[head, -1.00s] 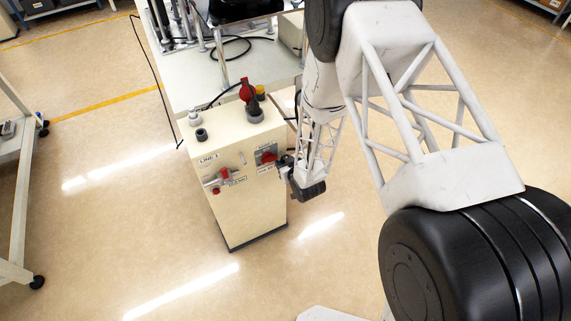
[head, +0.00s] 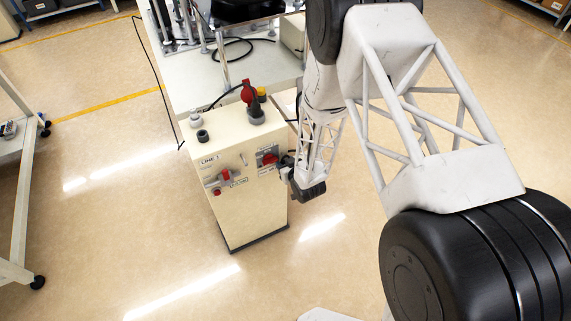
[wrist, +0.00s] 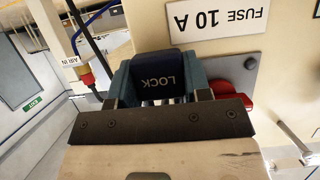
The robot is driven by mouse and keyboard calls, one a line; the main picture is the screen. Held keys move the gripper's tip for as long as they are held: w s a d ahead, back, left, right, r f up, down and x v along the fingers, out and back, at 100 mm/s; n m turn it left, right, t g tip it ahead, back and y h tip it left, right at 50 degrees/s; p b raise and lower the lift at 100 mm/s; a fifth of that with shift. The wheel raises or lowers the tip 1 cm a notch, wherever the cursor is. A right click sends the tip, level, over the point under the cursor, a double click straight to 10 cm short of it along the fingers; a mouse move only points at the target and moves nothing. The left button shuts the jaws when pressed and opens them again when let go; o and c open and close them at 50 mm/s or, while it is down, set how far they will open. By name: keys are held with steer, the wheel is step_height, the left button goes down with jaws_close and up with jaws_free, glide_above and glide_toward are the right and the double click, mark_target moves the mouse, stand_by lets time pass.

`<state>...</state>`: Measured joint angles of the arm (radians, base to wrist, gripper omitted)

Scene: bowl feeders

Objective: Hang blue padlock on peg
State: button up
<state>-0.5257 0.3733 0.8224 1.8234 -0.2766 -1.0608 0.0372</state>
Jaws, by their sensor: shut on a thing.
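The dark blue padlock (wrist: 158,78), marked LOCK, is between the two fingers of my gripper (wrist: 160,88) in the wrist view. The lettering reads upside down. In the head view my gripper (head: 286,164) is at the right edge of the cabinet's front panel, and the padlock cannot be made out there. A small pale peg (head: 243,159) sticks out of the panel, left of my gripper. A pale rod (wrist: 294,138), probably that peg, shows at lower right in the wrist view.
The cream cabinet (head: 245,205) has a red switch (head: 269,157) close to my gripper and a red-handled fitting (head: 221,178) at left. A red lever (head: 248,93) stands on top. A FUSE 10 A label (wrist: 218,17) is near the padlock. Open floor lies in front.

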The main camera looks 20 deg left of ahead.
steer(key=shift+f, duration=0.3)
stand_by(0.5)
steer(key=o, duration=1)
steer(key=shift+o, duration=0.5)
steer(key=shift+o, duration=0.8)
steer(key=shift+s+d+r, duration=0.1)
steer(key=v, duration=0.6)
steer(key=shift+s+d+r, duration=0.15)
steer(key=shift+s+d, duration=0.1)
